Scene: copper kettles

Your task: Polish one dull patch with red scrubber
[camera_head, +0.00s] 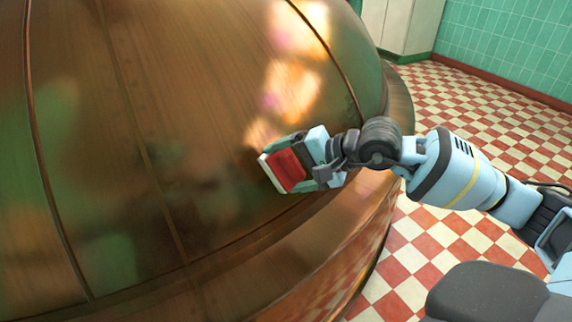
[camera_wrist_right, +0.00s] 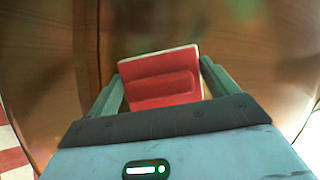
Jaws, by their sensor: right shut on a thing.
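A red scrubber (camera_head: 286,169) with a pale pad edge is held in my right gripper (camera_head: 300,165). It also shows in the right wrist view (camera_wrist_right: 160,80), between the two green-grey fingers of my right gripper (camera_wrist_right: 162,92). The pad side faces the large copper kettle (camera_head: 200,110); I cannot tell whether it touches the wall. The kettle's brown wall also fills the back of the right wrist view (camera_wrist_right: 240,45). Its surface shows blurred greenish and dark areas and bright orange reflections; I cannot tell which are dull patches. My left gripper is not in view.
The kettle's lower ledge (camera_head: 340,222) curves out beneath my right gripper. A red and white checkered floor (camera_head: 450,235) lies open at the right. A green tiled wall (camera_head: 510,45) and a pale cabinet (camera_head: 400,22) stand at the back.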

